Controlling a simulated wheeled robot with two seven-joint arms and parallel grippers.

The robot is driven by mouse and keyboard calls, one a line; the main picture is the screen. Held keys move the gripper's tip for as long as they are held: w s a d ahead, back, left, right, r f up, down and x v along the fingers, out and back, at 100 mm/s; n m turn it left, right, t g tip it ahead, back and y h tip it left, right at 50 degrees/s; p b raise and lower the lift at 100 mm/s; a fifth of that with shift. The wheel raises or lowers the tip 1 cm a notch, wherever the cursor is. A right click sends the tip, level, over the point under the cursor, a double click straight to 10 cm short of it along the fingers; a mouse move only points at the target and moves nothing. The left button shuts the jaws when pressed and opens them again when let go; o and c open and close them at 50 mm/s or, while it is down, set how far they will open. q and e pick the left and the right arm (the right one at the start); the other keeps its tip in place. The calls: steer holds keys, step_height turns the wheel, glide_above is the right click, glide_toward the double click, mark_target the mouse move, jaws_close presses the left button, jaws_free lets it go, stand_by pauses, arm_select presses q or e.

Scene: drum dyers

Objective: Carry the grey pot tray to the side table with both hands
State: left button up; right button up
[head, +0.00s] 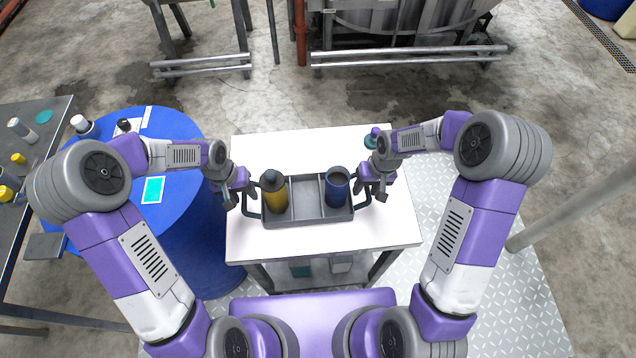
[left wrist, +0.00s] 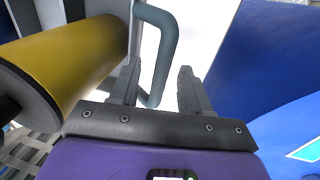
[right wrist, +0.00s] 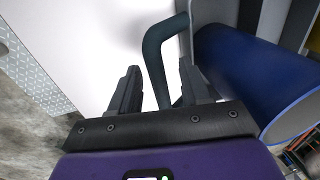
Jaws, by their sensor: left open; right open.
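The grey pot tray (head: 306,217) stands on a white-topped table in front of me, with a loop handle at each end. It holds a yellow bottle (head: 274,194) in its left part and a dark blue cup (head: 337,188) in its right part. My left gripper (head: 243,199) is open at the left handle (left wrist: 160,50), which shows between its fingers in the left wrist view. My right gripper (head: 370,191) is open at the right handle (right wrist: 158,62), which shows between its fingers in the right wrist view. I cannot tell whether the fingers touch the handles.
The white table (head: 390,225) has bare top around the tray. A grey table (head: 60,112) is further left. A small teal-based item (head: 371,143) is behind my right gripper.

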steer(key=shift+r, duration=0.1)
arm_select(q)
step_height(320, 180, up, 11)
steer(key=a, duration=0.2)
arm_select(e)
step_height(320, 180, up, 12)
steer(key=d, duration=0.2)
arm_select(q)
steer(key=shift+s+f, duration=0.1)
steer(key=shift+f, duration=0.05)
arm_select(e)
steer(key=shift+d+f, duration=0.1)
steer(key=shift+f, duration=0.1)
